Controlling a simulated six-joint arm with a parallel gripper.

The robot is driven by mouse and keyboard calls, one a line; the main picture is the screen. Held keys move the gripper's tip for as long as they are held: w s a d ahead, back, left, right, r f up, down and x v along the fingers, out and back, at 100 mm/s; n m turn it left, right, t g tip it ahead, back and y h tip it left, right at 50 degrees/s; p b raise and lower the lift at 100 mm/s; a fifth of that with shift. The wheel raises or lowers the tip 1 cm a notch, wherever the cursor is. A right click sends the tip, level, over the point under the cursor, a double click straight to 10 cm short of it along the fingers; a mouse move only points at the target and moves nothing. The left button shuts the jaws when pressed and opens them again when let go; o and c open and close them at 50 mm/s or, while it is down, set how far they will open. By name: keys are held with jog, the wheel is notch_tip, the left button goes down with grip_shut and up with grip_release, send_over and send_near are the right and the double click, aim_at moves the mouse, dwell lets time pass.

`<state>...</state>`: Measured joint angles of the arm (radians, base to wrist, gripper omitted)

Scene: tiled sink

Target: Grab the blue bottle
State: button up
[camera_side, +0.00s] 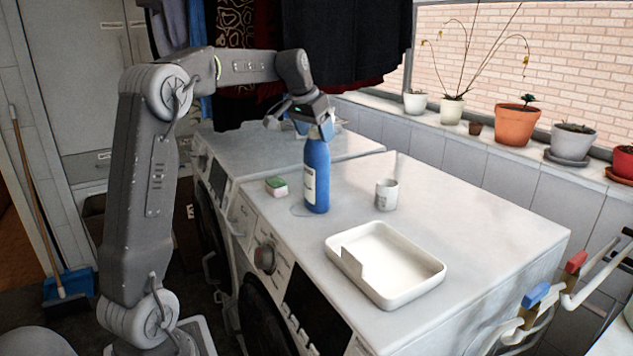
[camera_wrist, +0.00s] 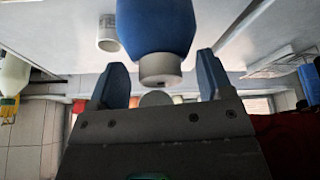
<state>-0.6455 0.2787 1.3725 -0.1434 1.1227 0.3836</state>
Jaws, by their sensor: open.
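The blue bottle (camera_side: 317,178) stands upright on the white machine top, with a pale label on its side. In the wrist view the blue bottle (camera_wrist: 156,25) shows at the top centre with its grey cap (camera_wrist: 160,70) pointing toward my gripper. My gripper (camera_side: 312,128) is at the bottle's top in the side view. In the wrist view my gripper (camera_wrist: 160,80) is open, with one finger on each side of the cap and visible gaps between. The bottle's top is partly hidden by my gripper in the side view.
A white mug (camera_side: 387,194) stands right of the bottle. A green and pink sponge (camera_side: 276,186) lies to its left. A white tray (camera_side: 388,262) sits nearer the front. Potted plants (camera_side: 515,124) line the sill. Bare machine top lies right of the mug.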

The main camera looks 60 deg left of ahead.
jog(key=shift+c, duration=0.3)
jog(key=shift+f, duration=0.1)
grip_shut()
